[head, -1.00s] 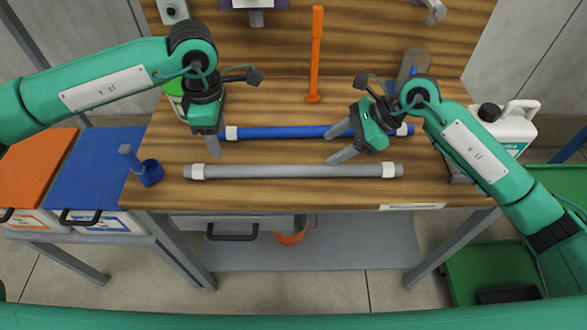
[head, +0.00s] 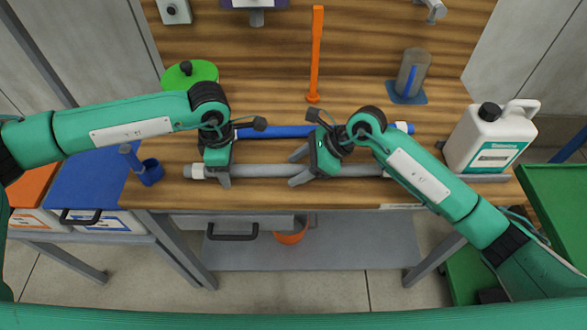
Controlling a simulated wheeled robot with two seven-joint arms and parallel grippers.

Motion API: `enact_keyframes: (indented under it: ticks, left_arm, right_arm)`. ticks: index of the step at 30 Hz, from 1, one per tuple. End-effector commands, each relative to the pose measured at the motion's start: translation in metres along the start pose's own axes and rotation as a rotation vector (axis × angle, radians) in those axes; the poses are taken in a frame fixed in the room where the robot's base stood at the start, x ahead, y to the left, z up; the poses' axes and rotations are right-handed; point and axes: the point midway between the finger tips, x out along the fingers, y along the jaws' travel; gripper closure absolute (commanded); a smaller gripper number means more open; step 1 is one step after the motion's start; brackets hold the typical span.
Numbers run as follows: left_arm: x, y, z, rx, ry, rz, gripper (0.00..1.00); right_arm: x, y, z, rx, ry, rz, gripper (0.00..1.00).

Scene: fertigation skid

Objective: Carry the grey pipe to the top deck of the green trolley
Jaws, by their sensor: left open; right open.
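The grey pipe (head: 262,171) lies along the front of the wooden bench, with a white collar near its left end and its right part behind my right arm. My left gripper (head: 222,178) is open at the pipe's left part, its fingers pointing down at it. My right gripper (head: 297,168) is open, with its fingers over the pipe's middle. I cannot tell whether either touches the pipe. The green trolley (head: 565,195) stands at the right edge, its top deck partly in view and partly hidden by my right arm.
A blue pipe (head: 275,131) lies behind the grey one. A white canister (head: 490,140) stands at the bench's right end, and a grey cylinder (head: 411,75) at the back right. An orange rod (head: 316,55) stands mid-back.

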Motion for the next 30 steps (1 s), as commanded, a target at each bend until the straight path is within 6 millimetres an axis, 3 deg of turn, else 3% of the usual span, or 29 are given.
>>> enact_keyframes:
  ticks: [2,10,30]
  left_arm:
    - [0.0,0.0,0.0,0.0,0.0,0.0,0.48]
    - [0.0,0.0,0.0,0.0,0.0,0.0,1.0]
    - [-0.012,0.0,0.0,0.0,0.0,0.0,1.0]
  right_arm:
    - [0.0,0.0,0.0,0.0,0.0,0.0,0.47]
    - [0.0,0.0,0.0,0.0,0.0,0.0,1.0]
    - [-0.009,-0.001,0.008,0.0,-0.001,-0.002,1.0]
